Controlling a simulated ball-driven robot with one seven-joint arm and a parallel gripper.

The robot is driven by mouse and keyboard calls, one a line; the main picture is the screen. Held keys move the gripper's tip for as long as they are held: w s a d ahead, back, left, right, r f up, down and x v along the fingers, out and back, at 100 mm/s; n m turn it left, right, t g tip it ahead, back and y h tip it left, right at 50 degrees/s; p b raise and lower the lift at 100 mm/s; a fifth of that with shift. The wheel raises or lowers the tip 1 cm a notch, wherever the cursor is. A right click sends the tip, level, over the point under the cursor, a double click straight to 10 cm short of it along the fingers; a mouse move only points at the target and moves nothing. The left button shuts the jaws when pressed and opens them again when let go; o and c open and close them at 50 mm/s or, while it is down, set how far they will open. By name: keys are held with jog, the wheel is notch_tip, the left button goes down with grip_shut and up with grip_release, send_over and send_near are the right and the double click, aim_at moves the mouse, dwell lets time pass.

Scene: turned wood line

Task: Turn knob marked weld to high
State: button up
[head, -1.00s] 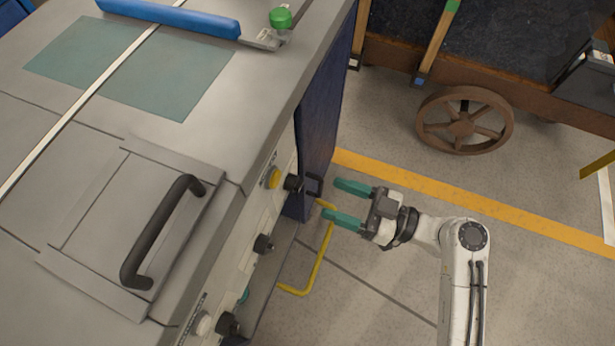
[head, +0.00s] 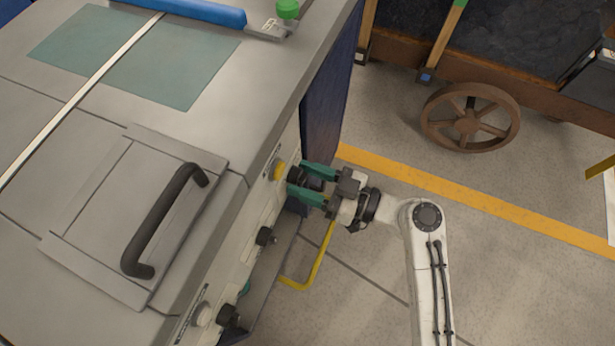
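The machine's front panel (head: 238,262) carries three black knobs: a far knob (head: 295,176), a middle knob (head: 266,236) and a near knob (head: 229,316). The labels are too small to read, so I cannot tell which is marked weld or its setting. My gripper (head: 299,178) has its two green fingers spread on either side of the far knob, which is partly hidden between them. The fingers look open, and I cannot see contact with the knob.
A yellow button (head: 278,170) sits right beside the far knob, and a pale button (head: 202,314) beside the near knob. A black handle (head: 160,222) is on the machine's top. A bent yellow bar (head: 318,262) stands out below the panel.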

jog(key=c, duration=0.8)
jog(key=shift+o, duration=0.2)
jog(key=shift+m, duration=0.3)
jog(key=m+p, duration=0.3)
jog(key=m, duration=0.2)
jog(key=m+p, duration=0.4)
jog(key=m, duration=0.2)
jog(key=m+p, duration=0.3)
jog(key=m, duration=0.3)
jog(key=shift+s+r, duration=0.15)
jog(key=shift+r, duration=0.25)
jog(key=m+p, duration=0.2)
jog(key=m, duration=0.1)
jog(key=shift+p, duration=0.3)
jog(key=shift+f+m+p, duration=0.1)
jog(key=shift+m+p, duration=0.75)
jog(key=shift+m, duration=0.85)
